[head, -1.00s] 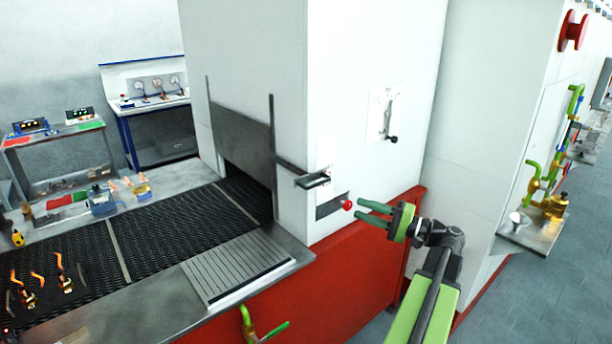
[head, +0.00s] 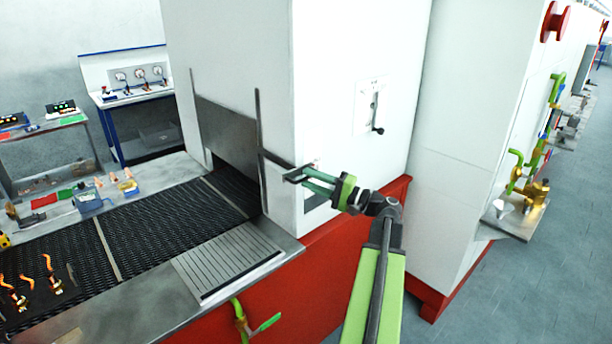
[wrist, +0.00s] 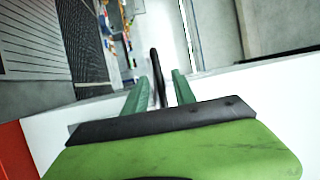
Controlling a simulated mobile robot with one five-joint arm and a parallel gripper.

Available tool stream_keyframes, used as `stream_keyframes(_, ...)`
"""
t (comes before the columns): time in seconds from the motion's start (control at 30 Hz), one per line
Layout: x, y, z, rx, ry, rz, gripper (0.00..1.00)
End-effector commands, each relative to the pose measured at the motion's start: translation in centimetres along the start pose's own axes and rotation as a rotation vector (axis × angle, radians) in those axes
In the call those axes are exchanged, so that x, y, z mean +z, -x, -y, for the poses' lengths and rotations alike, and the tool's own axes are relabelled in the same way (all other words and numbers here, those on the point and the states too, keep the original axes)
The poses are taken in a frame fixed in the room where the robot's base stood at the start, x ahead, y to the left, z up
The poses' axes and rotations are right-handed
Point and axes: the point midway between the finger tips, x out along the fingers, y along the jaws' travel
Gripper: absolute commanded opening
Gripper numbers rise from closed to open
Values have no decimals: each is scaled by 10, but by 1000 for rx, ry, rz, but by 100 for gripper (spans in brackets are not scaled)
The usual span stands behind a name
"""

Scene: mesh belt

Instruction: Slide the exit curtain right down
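The exit curtain (head: 226,133) is a grey metal plate between two upright rails at the mouth of the white housing. Its lower edge stands above the mesh belt (head: 150,232), with a dark gap beneath. A dark arm (head: 274,158) runs from the curtain to a handle on the housing's right face. My gripper (head: 303,180) is at this handle, its green fingers partly covering it in the head view. In the wrist view, the dark handle bar (wrist: 157,75) lies between my two open fingers (wrist: 160,85), with a gap visible on the right side.
A lever (head: 377,118) is mounted on the housing face above my gripper. A grooved metal plate (head: 228,262) lies beside the belt, and a green-handled valve (head: 250,322) sticks out below. Grey floor (head: 520,270) is clear at the right.

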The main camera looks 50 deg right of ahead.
Motion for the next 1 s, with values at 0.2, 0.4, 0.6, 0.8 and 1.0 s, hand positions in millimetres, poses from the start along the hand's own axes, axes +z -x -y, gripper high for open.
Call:
stream_keyframes(0.2, 0, -18, 0, 0, 0, 1, 32)
stream_keyframes(0.4, 0, -19, 0, 0, 0, 1, 32)
stream_keyframes(0.6, 0, -19, 0, 0, 0, 1, 11)
stream_keyframes(0.8, 1, -19, 0, 0, 0, 1, 0)
stream_keyframes(1.0, 1, -19, 0, 0, 0, 2, 0)
